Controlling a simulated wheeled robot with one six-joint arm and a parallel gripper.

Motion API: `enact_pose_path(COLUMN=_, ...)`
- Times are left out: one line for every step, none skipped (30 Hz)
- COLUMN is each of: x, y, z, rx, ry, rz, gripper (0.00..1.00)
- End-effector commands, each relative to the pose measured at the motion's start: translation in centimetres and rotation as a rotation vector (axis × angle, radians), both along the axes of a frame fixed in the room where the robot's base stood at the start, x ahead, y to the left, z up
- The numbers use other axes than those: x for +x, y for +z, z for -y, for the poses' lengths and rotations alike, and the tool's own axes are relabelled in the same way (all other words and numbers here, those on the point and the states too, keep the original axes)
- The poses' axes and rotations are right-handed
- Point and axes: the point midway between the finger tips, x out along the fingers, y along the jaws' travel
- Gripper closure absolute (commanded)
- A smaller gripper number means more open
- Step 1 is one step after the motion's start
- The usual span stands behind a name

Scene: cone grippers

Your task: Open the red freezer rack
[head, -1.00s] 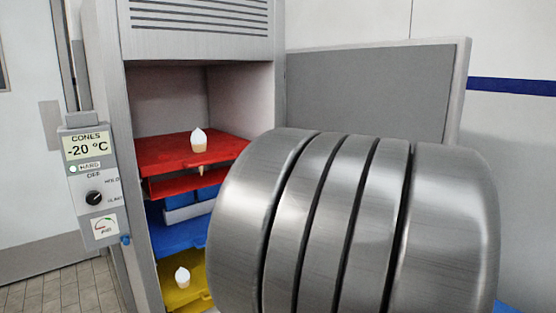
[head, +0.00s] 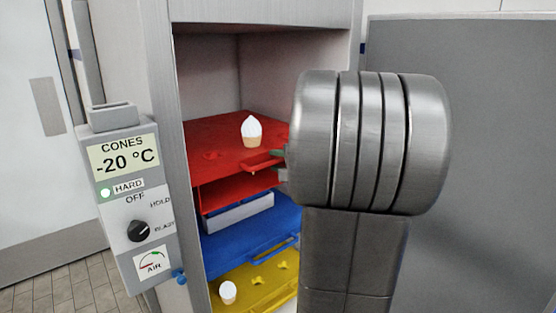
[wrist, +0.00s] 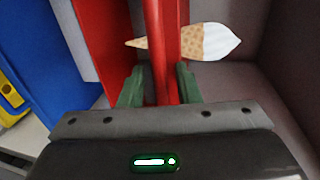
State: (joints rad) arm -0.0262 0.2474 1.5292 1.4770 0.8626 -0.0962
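The red freezer rack (head: 215,135) is the top tray in the cabinet. A cone with a white top (head: 251,132) stands upright on it. Its handle (head: 262,161) juts out at the front. My gripper (head: 279,162) is at this handle, largely hidden behind my arm in the head view. In the wrist view the two green fingers (wrist: 159,85) stand on either side of the red handle (wrist: 162,60), with small gaps seeming to show beside it. The gripper looks open around it. The cone (wrist: 205,42) lies sideways in that picture, beyond the fingers.
Below are a blue rack (head: 235,240) and a yellow rack (head: 245,291) with a cone (head: 228,292). A control box (head: 130,190) reading -20 °C hangs left of the opening. The open grey door (head: 475,180) stands at the right.

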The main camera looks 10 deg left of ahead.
Motion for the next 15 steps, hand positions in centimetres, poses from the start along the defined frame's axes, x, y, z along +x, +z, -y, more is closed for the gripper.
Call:
enact_pose_path(x=0.15, y=-0.05, z=-0.22, rx=0.0, ry=0.001, rz=0.0, gripper=0.7)
enact_pose_path(x=0.2, y=-0.06, z=-0.29, rx=0.0, ry=0.001, rz=0.0, gripper=0.7)
enact_pose_path(x=0.25, y=-0.08, z=-0.35, rx=0.0, ry=0.0, rz=0.0, gripper=0.7)
enact_pose_path(x=0.27, y=-0.09, z=-0.38, rx=0.0, ry=0.0, rz=0.0, gripper=0.7)
enact_pose_path(x=0.27, y=-0.09, z=-0.38, rx=0.0, ry=0.0, rz=0.0, gripper=0.7)
enact_pose_path(x=0.28, y=-0.09, z=-0.38, rx=0.0, ry=0.0, rz=0.0, gripper=0.7)
enact_pose_path(x=0.28, y=-0.09, z=-0.37, rx=0.0, ry=0.0, rz=0.0, gripper=0.7)
enact_pose_path(x=0.28, y=-0.09, z=-0.37, rx=0.001, ry=0.0, rz=0.001, gripper=0.7)
enact_pose_path(x=0.27, y=-0.08, z=-0.36, rx=0.001, ry=0.0, rz=0.001, gripper=0.7)
enact_pose_path(x=0.27, y=-0.08, z=-0.36, rx=0.001, ry=0.0, rz=0.001, gripper=0.7)
enact_pose_path(x=0.26, y=-0.08, z=-0.36, rx=0.001, ry=0.0, rz=0.001, gripper=0.76)
enact_pose_path(x=0.26, y=-0.08, z=-0.36, rx=0.001, ry=0.0, rz=0.001, gripper=0.84)
enact_pose_path(x=0.26, y=-0.08, z=-0.35, rx=0.001, ry=0.0, rz=0.001, gripper=0.9)
enact_pose_path(x=0.26, y=-0.08, z=-0.35, rx=0.001, ry=0.0, rz=0.001, gripper=0.96)
enact_pose_path(x=0.26, y=-0.08, z=-0.35, rx=0.001, ry=0.0, rz=0.001, gripper=1.0)
